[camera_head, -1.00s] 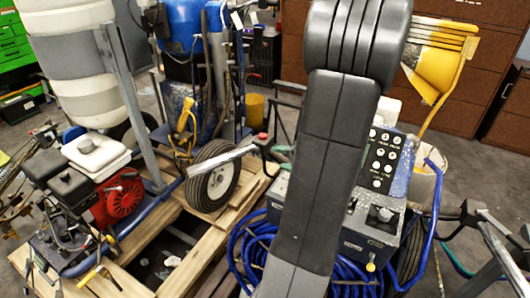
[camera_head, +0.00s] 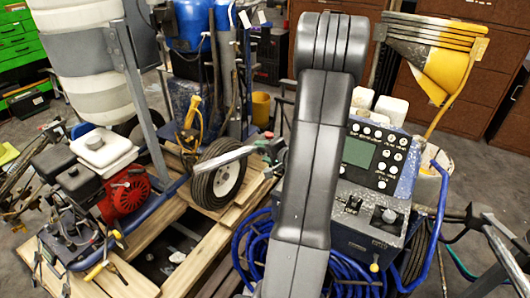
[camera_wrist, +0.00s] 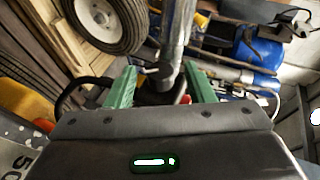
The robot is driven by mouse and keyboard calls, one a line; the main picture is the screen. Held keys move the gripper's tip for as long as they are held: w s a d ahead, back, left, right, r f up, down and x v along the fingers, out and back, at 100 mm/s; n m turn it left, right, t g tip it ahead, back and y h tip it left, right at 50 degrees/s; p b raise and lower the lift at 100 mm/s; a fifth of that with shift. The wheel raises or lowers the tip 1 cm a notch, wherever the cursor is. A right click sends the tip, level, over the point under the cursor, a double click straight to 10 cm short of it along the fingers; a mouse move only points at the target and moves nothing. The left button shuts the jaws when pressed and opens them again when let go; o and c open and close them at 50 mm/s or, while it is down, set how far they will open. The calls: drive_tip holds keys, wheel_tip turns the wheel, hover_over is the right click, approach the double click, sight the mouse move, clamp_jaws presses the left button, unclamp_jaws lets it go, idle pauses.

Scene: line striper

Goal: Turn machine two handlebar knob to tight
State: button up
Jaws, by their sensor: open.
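A grey metal handlebar (camera_head: 225,159) reaches past a wheel toward my gripper, beside my arm in the head view. In the wrist view the handlebar tube (camera_wrist: 178,40) comes down between the two green fingers of my gripper (camera_wrist: 160,88). The fingers are open, one on each side of the tube's end. A dark knob-like part (camera_wrist: 160,82) and a small red part (camera_wrist: 186,99) show between them. Contact with the fingers cannot be told. The lower part of this area is hidden by the gripper body. I cannot read any machine number or tight mark.
A wheel (camera_head: 219,173) stands on a wooden pallet (camera_head: 120,272) with a red engine (camera_head: 125,194) to the left. A control box with a screen (camera_head: 358,153) and a coiled blue hose (camera_head: 250,244) lie close around my arm. A yellow bucket (camera_head: 261,108) stands behind.

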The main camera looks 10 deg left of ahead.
drive_tip(key=c, duration=1)
drive_tip(key=shift+f+b, duration=0.35)
drive_tip(key=shift+b, duration=0.9)
drive_tip(key=shift+t+y+b, duration=0.3)
drive_tip(key=shift+y+b, duration=0.1)
drive_tip(key=shift+b, duration=0.65)
drive_tip(key=shift+r+b, duration=0.15)
drive_tip(key=shift+b, duration=0.5)
drive_tip(key=shift+r, duration=0.1)
drive_tip(key=o, duration=1)
